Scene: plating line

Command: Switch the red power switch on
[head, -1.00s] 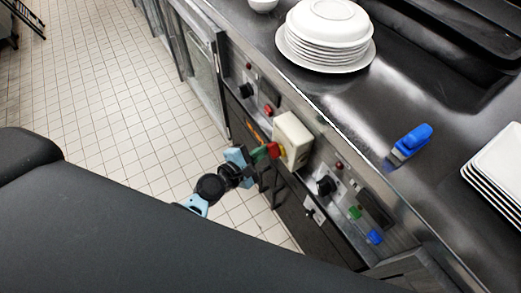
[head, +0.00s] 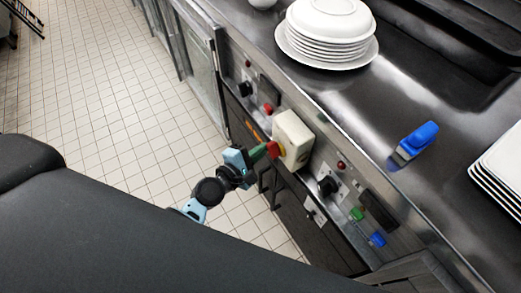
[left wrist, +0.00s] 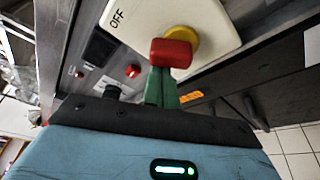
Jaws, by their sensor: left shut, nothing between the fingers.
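The red power switch (head: 274,149) is a red handle on a yellow round base, on the side of a cream box (head: 294,139) fixed to the counter's front panel. In the left wrist view the red handle (left wrist: 171,53) stands before the yellow base (left wrist: 184,38), and the box face (left wrist: 150,18) bears the word OFF. My left gripper (head: 261,152) has green fingers, shut with nothing between them. In the left wrist view the fingertips (left wrist: 162,75) are right at the red handle's near end; I cannot tell whether they touch. My right gripper is not in view.
The panel beside the box carries black knobs (head: 327,186), red lamps, and green and blue buttons (head: 377,239). On the steel counter (head: 350,110) are stacked white plates (head: 325,52), a blue-handled tool (head: 416,141) and white trays (head: 500,180).

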